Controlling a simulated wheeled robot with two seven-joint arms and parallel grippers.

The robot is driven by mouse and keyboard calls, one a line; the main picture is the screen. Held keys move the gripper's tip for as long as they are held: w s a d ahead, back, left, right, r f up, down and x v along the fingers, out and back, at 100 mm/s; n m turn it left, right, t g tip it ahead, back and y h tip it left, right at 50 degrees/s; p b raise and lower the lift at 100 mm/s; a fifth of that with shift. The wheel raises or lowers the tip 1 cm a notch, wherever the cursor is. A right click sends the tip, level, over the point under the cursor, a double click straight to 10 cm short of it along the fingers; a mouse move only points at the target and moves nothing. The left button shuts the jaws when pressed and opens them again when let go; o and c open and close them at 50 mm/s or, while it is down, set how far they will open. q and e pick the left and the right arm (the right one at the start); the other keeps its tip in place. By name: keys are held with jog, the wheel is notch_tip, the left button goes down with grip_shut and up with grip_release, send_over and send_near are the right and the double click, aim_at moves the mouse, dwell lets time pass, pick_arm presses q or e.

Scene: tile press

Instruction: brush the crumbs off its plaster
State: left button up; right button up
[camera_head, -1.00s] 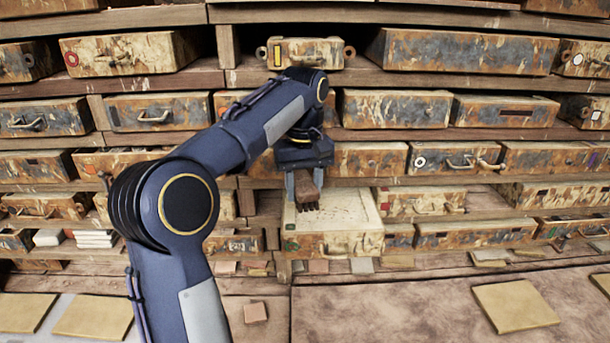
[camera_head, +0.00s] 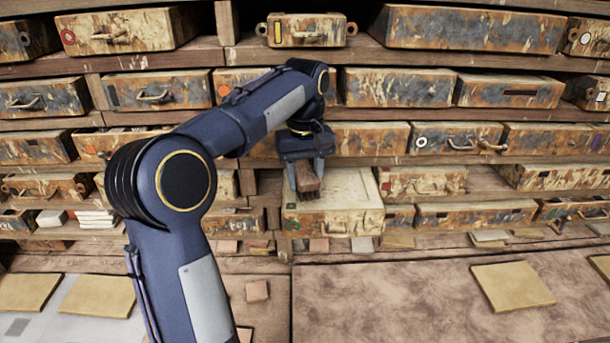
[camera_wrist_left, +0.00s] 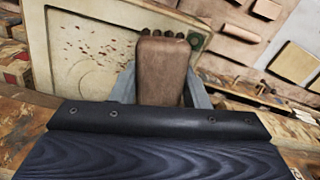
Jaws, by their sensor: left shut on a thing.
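The plaster (camera_head: 350,184) is a pale slab in the top of a weathered, pulled-out box (camera_head: 340,220) on a lower shelf. My left gripper (camera_head: 306,176) is shut on a brown block-shaped brush (camera_head: 308,184) with dark bristles pointing down. The brush is over the plaster's near left part, close to the front edge; I cannot tell if the bristles touch. In the left wrist view the brush (camera_wrist_left: 162,70) hides part of the slab (camera_wrist_left: 65,22). Scattered dark red crumbs (camera_wrist_left: 85,55) lie on the slab there, left of the brush. My right gripper is not in view.
Shelves with similar worn boxes (camera_head: 398,86) surround the pulled-out box, one close at its right (camera_head: 422,181). Below is a bench (camera_head: 400,290) with flat tan tiles (camera_head: 512,287) and a small reddish tile (camera_head: 257,291). The bench middle is clear.

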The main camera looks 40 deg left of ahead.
aim_at(361, 194)
pick_arm(q)
jog(key=shift+f+b, duration=0.55)
jog(key=shift+f, duration=0.25)
jog(key=shift+w+d+r, duration=0.1)
jog(key=shift+w+d+r+p, duration=0.1)
jog(key=shift+w+d+p, duration=0.3)
jog(key=shift+p, duration=0.2)
jog(key=shift+w+d+f, duration=0.1)
jog(key=shift+w+d, duration=0.6)
jog(key=shift+d, duration=0.15)
jog(key=shift+w+d+f, duration=0.1)
jog(key=shift+w+d, duration=0.55)
jog(key=shift+d, duration=0.2)
jog(key=shift+w+d, duration=1.1)
jog(key=shift+d, duration=0.25)
jog(key=shift+w+d, duration=1.1)
jog(key=shift+d, duration=0.25)
jog(key=shift+a, duration=0.15)
